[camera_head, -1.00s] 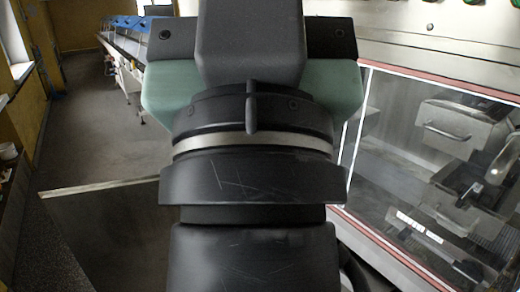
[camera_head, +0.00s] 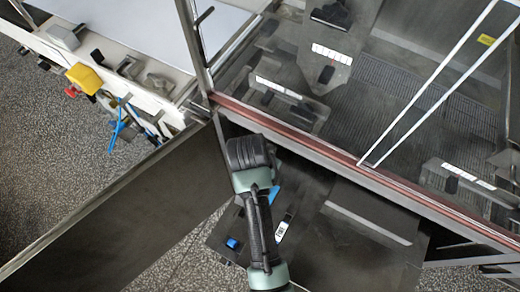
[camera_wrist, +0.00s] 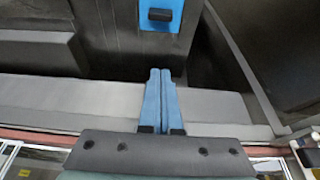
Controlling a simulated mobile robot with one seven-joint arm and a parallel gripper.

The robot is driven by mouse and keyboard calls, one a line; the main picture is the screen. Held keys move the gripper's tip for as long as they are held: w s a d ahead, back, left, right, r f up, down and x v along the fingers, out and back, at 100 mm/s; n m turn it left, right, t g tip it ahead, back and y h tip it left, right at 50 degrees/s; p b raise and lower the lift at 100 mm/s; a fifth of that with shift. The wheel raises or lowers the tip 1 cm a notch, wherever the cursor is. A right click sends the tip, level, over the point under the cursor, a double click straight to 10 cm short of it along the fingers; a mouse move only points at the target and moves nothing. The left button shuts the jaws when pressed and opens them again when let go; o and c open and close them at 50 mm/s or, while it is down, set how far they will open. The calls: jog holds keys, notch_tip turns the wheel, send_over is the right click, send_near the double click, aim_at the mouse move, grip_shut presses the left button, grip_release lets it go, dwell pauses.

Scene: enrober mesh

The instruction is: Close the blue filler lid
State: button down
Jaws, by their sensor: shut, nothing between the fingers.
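In the wrist view a blue panel (camera_wrist: 173,25) with a black handle (camera_wrist: 160,15) shows at the top edge, cut off by the frame; it looks like the filler lid. I cannot tell whether it is open. My gripper (camera_wrist: 160,71) has blue fingers, pressed together and empty. The fingertips point at the panel from below in the picture, with a dark gap between. In the head view small blue patches (camera_head: 232,243) show beside my arm over the dark machine part; I cannot tell which is the lid. My arm hides part of that area.
A red-edged frame (camera_head: 330,145) with glass-like panels runs above and right of my arm. A dark flat panel (camera_head: 115,230) slants at lower left. A white bench (camera_head: 120,65) with a yellow part (camera_head: 85,78) is at upper left. Speckled floor shows at left.

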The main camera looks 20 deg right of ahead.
jog(key=x, duration=0.9)
jog(key=shift+s+f+b, duration=0.2)
jog(key=shift+s+b, duration=0.1)
jog(key=shift+s, duration=0.05)
jog(key=shift+s+a+f, duration=0.1)
jog(key=shift+f, duration=0.1)
jog(key=shift+s+a+r+p, duration=0.1)
jog(key=shift+s+a+p, duration=0.7)
jog(key=shift+a, duration=0.2)
jog(key=shift+s+a, duration=0.25)
jog(key=shift+a, duration=0.15)
jog(key=s+a+p, duration=0.3)
jog(key=s+a, duration=0.1)
jog(key=a, duration=0.2)
jog(key=shift+s, duration=0.3)
